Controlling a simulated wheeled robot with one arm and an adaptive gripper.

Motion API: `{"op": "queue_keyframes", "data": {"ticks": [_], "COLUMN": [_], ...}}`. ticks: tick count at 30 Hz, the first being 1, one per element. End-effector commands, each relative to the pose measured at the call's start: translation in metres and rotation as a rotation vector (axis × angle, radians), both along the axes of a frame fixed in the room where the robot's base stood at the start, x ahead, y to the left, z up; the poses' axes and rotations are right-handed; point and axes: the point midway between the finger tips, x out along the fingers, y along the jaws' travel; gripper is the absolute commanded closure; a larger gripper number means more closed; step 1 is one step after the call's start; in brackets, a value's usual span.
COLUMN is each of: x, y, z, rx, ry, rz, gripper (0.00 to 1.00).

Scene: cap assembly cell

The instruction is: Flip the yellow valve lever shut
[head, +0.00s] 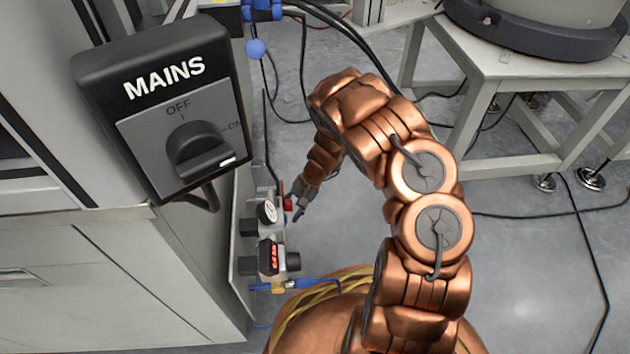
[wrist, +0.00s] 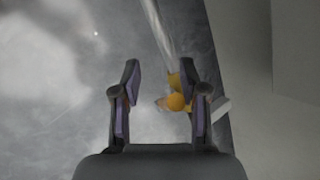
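In the wrist view a yellow-orange valve part (wrist: 178,101) shows between my fingers, close against the right finger, which hides some of it. I cannot tell its lever from its body, nor whether it touches the finger. My gripper (wrist: 160,78) is open, with a clear gap between the fingers. In the head view my gripper (head: 298,211) hangs beside the panel of small air fittings at the cabinet's side. A small yellow piece (head: 278,288) with a blue connector sits low on that panel, below and left of my gripper in the picture.
A round dial (head: 268,212) and a unit with red markings (head: 270,256) are mounted on the panel left of my gripper. A MAINS switch box (head: 165,105) stands at upper left. Dark cables (head: 520,215) cross the open floor, and a grey stand (head: 500,100) is at right.

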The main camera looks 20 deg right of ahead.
Motion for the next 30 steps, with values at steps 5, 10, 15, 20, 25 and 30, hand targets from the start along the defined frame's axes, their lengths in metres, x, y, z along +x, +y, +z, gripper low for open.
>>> {"op": "queue_keyframes", "data": {"ticks": [5,10,15,20,25,30], "x": [0.0,0.001,0.002,0.003,-0.004,-0.012], "y": [-0.002,-0.014,-0.028,-0.042,-0.047,-0.049], "z": [0.006,0.025,0.045,0.066,0.086,0.108], "rx": [-0.003,-0.003,-0.003,-0.003,-0.032,-0.062], "ry": [-0.015,-0.013,-0.012,-0.014,-0.003,0.008], "rz": [0.0,0.0,-0.002,-0.002,0.019,0.04], "gripper": [0.59,0.59,0.59,0.59,0.59,0.59]}}
